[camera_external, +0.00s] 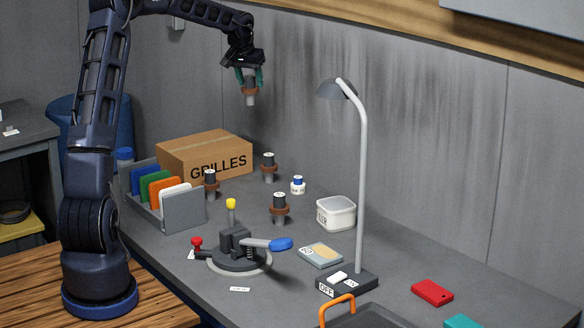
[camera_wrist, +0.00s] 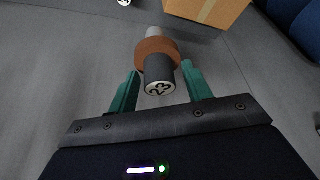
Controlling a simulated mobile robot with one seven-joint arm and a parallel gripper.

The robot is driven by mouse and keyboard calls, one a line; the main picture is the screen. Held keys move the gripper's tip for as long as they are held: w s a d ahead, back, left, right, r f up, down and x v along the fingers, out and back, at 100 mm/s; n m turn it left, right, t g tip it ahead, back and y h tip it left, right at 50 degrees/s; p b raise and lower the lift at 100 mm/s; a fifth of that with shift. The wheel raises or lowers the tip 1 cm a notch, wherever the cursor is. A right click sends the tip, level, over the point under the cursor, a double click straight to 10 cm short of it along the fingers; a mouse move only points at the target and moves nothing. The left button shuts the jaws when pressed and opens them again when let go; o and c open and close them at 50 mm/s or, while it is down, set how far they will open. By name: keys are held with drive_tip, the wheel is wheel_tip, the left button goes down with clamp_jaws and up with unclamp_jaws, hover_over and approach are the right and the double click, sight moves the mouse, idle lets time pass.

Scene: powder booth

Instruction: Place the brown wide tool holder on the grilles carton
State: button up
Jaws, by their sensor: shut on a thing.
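My gripper (camera_external: 249,76) is raised high above the back of the bench, shut on a brown wide tool holder (camera_external: 250,91). In the wrist view the holder (camera_wrist: 156,48) sits between the teal fingers (camera_wrist: 161,75). It has a brown flange, a dark body with a round label reading 23, and a pale far end. The grilles carton (camera_external: 205,155), a closed brown box marked GRILLES, stands on the bench below and left of my gripper in the external view. Part of the carton (camera_wrist: 210,10) shows at the top right of the wrist view, apart from the holder.
Three similar brown-flanged holders stand on the bench (camera_external: 430,275), near the carton: one in front (camera_external: 210,184), one to the right (camera_external: 268,167), one further forward (camera_external: 279,208). A file rack (camera_external: 185,212) stands left of the carton. A tall lamp (camera_external: 362,180) rises at the right.

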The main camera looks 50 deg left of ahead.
drive_tip(key=s+a+r+n+y, duration=0.1)
drive_tip(key=s+a+r+n, duration=0.15)
drive_tip(key=s+a, duration=0.35)
drive_tip(key=s+a+r+n, duration=0.1)
drive_tip(key=s+a+r, duration=0.2)
drive_tip(key=a, duration=0.5)
drive_tip(key=shift+g, duration=0.4)
drive_tip(key=f, duration=2)
drive_tip(key=shift+s+a, duration=0.1)
drive_tip(key=shift+a, duration=0.15)
drive_tip(key=shift+f, duration=0.15)
drive_tip(key=o, duration=1.2)
drive_tip(key=shift+o, duration=0.2)
